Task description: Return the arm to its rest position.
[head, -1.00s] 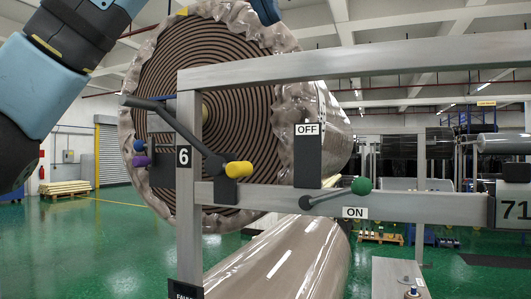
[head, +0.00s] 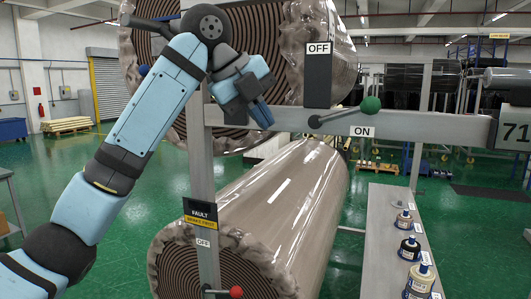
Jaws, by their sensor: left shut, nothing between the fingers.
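My left arm comes in from the lower left in blue and black segments and reaches across the grey metal post (head: 201,165). Its gripper (head: 263,117) is shut and empty, its fingers pointing down in front of the grey crossbar, left of the green-knobbed lever (head: 343,113). I cannot tell whether the fingers touch the bar. The green-knobbed lever points right, just above the ON label (head: 362,132). The OFF label (head: 318,48) sits above it. My arm hides the post's upper part, including the number 6 sign. My right gripper is not in view.
A large wrapped roll (head: 345,60) is behind the frame, and another (head: 285,200) lies below. A red-knobbed lever (head: 236,292) is low on the post, under the FAULT label (head: 201,213). Several bottles (head: 410,248) stand on a grey shelf at right. Green floor is open at left.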

